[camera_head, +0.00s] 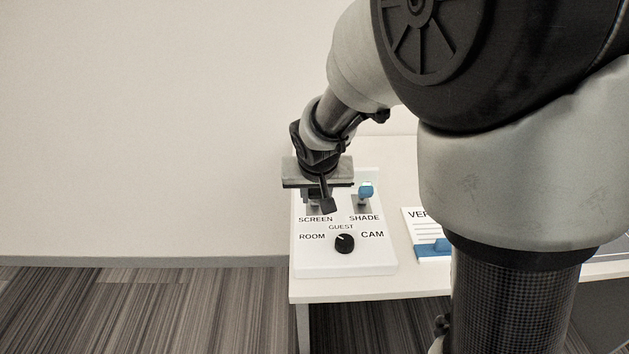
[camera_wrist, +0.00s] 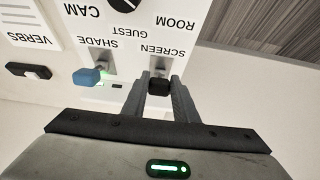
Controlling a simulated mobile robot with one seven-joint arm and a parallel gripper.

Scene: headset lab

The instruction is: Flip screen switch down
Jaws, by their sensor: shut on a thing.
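A white control panel (camera_head: 312,258) stands on the white table, with labels SCREEN, SHADE, GUEST, ROOM and CAM. My gripper (camera_head: 318,200) is at the SCREEN switch at the panel's upper left and hides most of it in the head view. In the wrist view, my gripper (camera_wrist: 158,92) has its fingers shut on the dark knob of the SCREEN switch (camera_wrist: 158,87).
A black rotary knob (camera_head: 344,243) sits low on the panel. A white card with blue (camera_head: 432,247), lettered VER, lies right of the panel, partly behind my arm. The wall is behind; carpet lies left.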

